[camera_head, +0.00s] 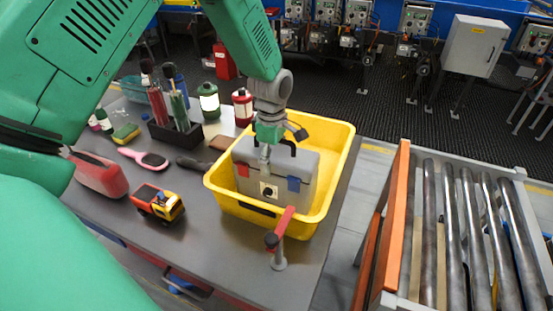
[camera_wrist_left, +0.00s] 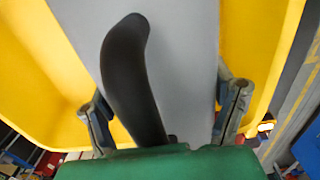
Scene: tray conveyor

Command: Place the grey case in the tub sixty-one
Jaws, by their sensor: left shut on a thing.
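The grey case (camera_head: 303,186) has a black handle, with red and blue latches on its front. It is inside the walls of the yellow tub (camera_head: 337,150) on the table, and it also shows close up in the left wrist view (camera_wrist_left: 185,60). My left gripper (camera_head: 266,148) comes down from above and is shut on the case; in the wrist view its fingers (camera_wrist_left: 165,115) sit either side of the grey top, with the handle between them. Whether the case touches the tub floor is hidden. I cannot read a number on the tub. My right gripper is not in view.
A roller conveyor (camera_head: 452,230) lies to the right, beyond a gap.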

